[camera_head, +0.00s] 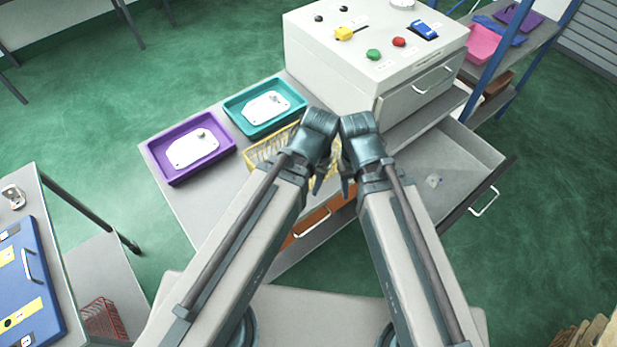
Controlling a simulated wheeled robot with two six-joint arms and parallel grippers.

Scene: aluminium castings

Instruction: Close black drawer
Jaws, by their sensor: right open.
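The black drawer (497,185) is pulled out of the workbench on the right. Its dark front carries a pale bar handle (485,201), and its grey inside shows one small light part (433,181). My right gripper (348,186) is open, left of the black drawer and apart from its handle. My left gripper (318,184) is close beside it, partly hidden by its own wrist, so its jaws cannot be made out. Both wrists are near each other over the bench's front, in front of a yellow basket (262,152).
An orange drawer (327,217) with a handle is below my grippers. A purple tray (160,168) and teal tray (240,124) hold white plates. A control box (330,66) stands behind. A blue-posted shelf (535,45) is at right. Green floor is free beyond the black drawer.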

